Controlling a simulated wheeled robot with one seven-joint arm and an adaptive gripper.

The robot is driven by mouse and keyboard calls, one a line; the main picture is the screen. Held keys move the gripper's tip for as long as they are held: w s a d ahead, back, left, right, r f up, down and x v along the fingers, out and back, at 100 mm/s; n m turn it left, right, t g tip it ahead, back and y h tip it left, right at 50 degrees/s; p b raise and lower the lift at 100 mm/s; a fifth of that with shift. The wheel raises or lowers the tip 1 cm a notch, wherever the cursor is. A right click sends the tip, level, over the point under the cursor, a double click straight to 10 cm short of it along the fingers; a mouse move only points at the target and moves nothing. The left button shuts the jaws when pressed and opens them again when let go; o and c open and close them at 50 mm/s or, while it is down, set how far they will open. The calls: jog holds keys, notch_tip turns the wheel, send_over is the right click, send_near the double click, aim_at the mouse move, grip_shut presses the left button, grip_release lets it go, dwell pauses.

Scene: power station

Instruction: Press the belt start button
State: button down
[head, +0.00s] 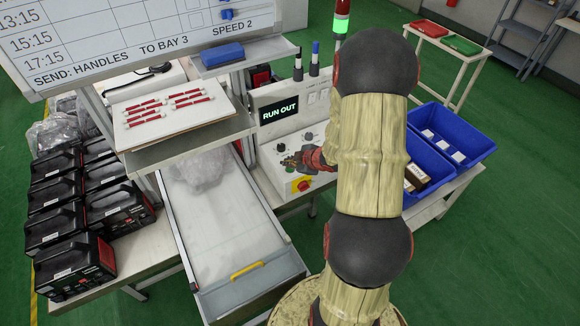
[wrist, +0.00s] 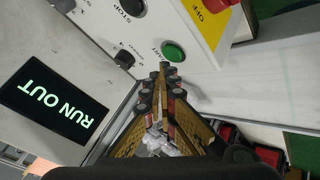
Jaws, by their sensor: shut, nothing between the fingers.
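The green start button (wrist: 173,50) is on the white control panel (wrist: 150,30), with part of the label "START" beside it. In the head view the green button (head: 290,169) shows just below my fingertips. My gripper (wrist: 163,68) is shut and empty, its tips pointing at the panel close beside the green button. It also shows in the head view (head: 287,162). I cannot tell whether the tips touch the panel. The belt (head: 215,215) runs left of the panel, with a clear plastic bag on it.
A black stop button (wrist: 133,7) and a black knob (wrist: 124,58) are near the green one. A red emergency button (head: 303,185) on yellow sits close below. A screen (head: 279,112) reads "RUN OUT". Blue bins (head: 460,130) stand to the right; black cases (head: 75,265) stand left.

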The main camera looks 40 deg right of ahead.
aim_at(289, 170)
jog(key=shift+r, duration=0.2)
notch_tip(289, 170, up, 5)
jog(key=p, duration=0.5)
jog(key=shift+f, duration=0.1)
dwell(0.9)
